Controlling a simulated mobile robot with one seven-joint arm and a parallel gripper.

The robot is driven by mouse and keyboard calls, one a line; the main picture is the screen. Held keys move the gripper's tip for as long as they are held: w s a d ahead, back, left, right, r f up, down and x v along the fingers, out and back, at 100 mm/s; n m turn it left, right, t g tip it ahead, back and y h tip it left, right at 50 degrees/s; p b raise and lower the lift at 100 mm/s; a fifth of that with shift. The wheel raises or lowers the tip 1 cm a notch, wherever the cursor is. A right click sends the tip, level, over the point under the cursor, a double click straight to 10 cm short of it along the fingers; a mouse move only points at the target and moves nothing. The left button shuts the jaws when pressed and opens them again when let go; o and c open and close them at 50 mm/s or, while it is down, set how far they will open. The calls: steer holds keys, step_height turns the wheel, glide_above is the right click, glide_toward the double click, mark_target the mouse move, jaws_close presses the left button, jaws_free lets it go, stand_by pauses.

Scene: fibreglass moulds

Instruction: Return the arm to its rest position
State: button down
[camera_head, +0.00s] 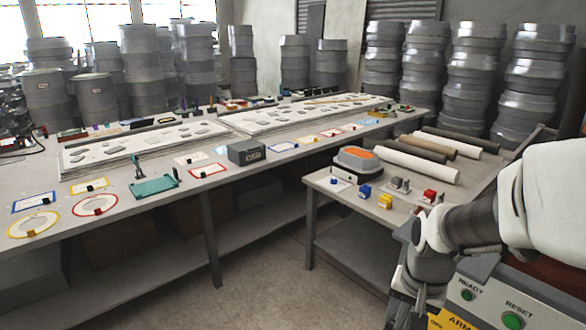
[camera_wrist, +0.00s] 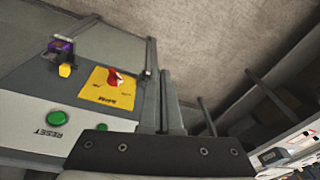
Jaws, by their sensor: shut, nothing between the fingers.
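My arm comes in from the right edge of the head view, with its white sleeve and dark wrist. My gripper (camera_head: 402,318) hangs low beside the control panel (camera_head: 484,294), pointing down, partly cut off by the bottom edge. In the wrist view my gripper's fingers (camera_wrist: 158,75) stand close together, shut, with nothing between them. The same control panel (camera_wrist: 95,118) lies left of them in that view, with a green button, a yellow plate (camera_wrist: 108,90) and a red switch (camera_wrist: 114,77).
A long table (camera_head: 150,215) with white mould panels and coloured frames fills the left and middle. A smaller table (camera_head: 345,200) holds rolls, a grey box with orange top and small coloured blocks. Stacked grey drums line the back. Bare floor (camera_head: 270,270) lies between.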

steer(key=s+a+r+n+t, duration=0.4)
steer(key=s+a+r+n, duration=0.2)
steer(key=s+r, duration=0.4)
step_height(320, 180, up, 3)
steer(key=shift+f, duration=0.2)
steer(key=shift+d, duration=0.15)
